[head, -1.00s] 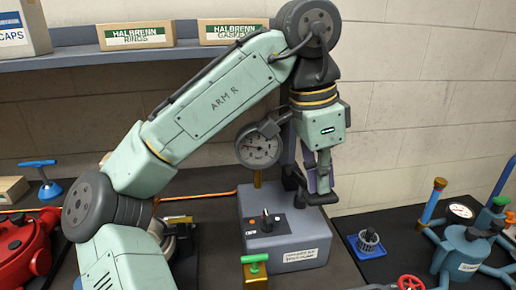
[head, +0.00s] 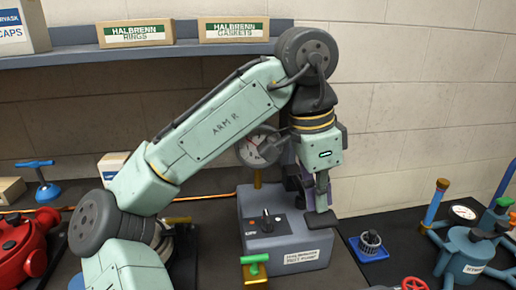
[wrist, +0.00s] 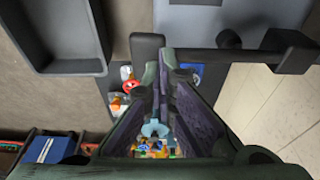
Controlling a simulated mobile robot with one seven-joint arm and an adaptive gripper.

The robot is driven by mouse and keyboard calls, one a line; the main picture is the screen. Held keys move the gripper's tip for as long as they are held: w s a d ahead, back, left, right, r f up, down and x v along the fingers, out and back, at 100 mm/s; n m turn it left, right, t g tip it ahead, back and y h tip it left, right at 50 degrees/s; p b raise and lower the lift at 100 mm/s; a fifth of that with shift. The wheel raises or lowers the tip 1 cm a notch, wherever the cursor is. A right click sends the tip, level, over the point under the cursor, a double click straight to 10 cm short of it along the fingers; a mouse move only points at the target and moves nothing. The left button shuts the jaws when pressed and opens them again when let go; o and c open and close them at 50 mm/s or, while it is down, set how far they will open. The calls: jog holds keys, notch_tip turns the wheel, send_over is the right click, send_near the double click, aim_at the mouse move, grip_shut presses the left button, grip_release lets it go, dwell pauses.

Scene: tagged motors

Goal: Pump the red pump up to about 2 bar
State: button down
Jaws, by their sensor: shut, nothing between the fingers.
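A red machine (head: 28,240) is cut off at the left edge in the head view; I cannot tell whether it is the red pump. My gripper (head: 322,208) is shut and empty at the right side of a grey machine (head: 300,250). It is over a dark bar with a flat end (head: 320,219), low by the machine's top; touching or just apart, I cannot tell. The bar also shows in the wrist view (wrist: 225,60), beside my fingers (wrist: 166,80).
A blue T-handled tool (head: 42,182) stands at the far left. A green-handled yellow block (head: 255,276) is in front of the grey machine. A blue tank with pipes (head: 470,250) is at right. A shelf (head: 70,58) with boxes runs along the wall behind.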

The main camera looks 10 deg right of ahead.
jog(key=shift+r+p, duration=1.15)
jog(key=shift+r, duration=1.25)
notch_tip(320, 180, up, 5)
jog(key=shift+r, duration=0.1)
